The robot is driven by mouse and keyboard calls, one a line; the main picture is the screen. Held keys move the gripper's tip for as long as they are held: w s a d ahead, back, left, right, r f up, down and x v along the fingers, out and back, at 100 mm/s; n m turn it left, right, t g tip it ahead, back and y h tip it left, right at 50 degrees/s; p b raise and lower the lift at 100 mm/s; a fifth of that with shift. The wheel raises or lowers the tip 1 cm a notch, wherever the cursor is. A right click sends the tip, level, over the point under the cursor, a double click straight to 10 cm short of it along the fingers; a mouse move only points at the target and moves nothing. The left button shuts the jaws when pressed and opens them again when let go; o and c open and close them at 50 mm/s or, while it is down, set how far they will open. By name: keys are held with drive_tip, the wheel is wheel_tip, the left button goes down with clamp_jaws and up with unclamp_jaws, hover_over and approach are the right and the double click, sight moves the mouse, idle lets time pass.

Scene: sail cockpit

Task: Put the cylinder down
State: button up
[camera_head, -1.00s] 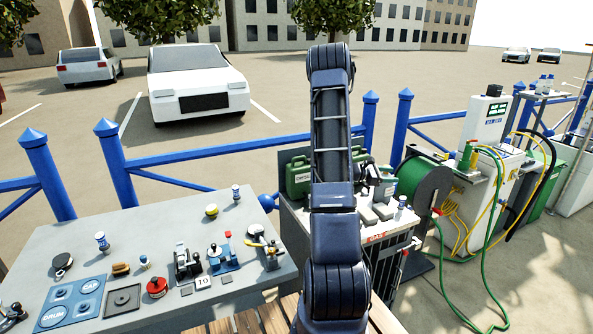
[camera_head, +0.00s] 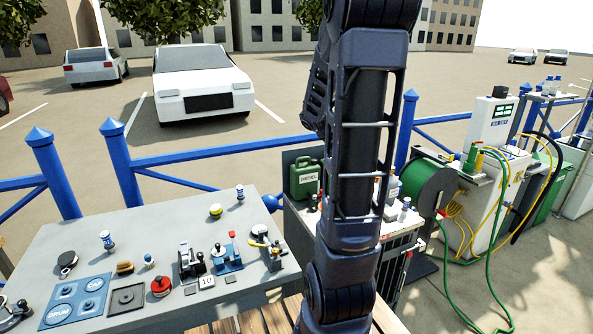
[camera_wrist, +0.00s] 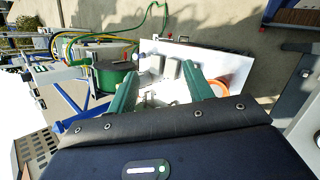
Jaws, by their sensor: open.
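My gripper (camera_wrist: 162,84) shows in the wrist view with its two green fingers spread apart, and I see nothing clasped between them. It is above the white cabinet top (camera_wrist: 228,68). I cannot tell for sure which thing is the cylinder. A small blue-and-white cylinder (camera_head: 404,209) stands upright on the cabinet in the head view, right of my arm. Two similar ones stand on the grey table, one at the left (camera_head: 106,241) and one at the back (camera_head: 240,192). In the head view my arm hides the gripper and part of the cabinet top.
A green diesel can (camera_head: 305,178) stands on the cabinet's left side. A green hose reel (camera_head: 425,188) is right of the cabinet, with a fuel pump (camera_head: 492,150) beyond. The grey table (camera_head: 170,235) holds several small fittings. Blue railing (camera_head: 225,152) runs behind.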

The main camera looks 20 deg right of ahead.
drive_tip(key=s+a+r+m+t+y, duration=0.1)
drive_tip(key=s+a+r+t+y, duration=0.1)
drive_tip(key=a, duration=0.6)
drive_tip(key=s+a+r+m+t+y, duration=0.1)
drive_tip(key=s+a+r+t+y, duration=0.1)
drive_tip(key=s+a, duration=0.3)
drive_tip(key=s+a+r+t+y, duration=0.2)
drive_tip(key=s+a+t+y, duration=0.1)
drive_tip(key=a, duration=0.9)
drive_tip(key=shift+s+a+r+m+y, duration=0.3)
drive_tip(key=shift+s+a+m+y, duration=0.1)
drive_tip(key=shift+s, duration=0.3)
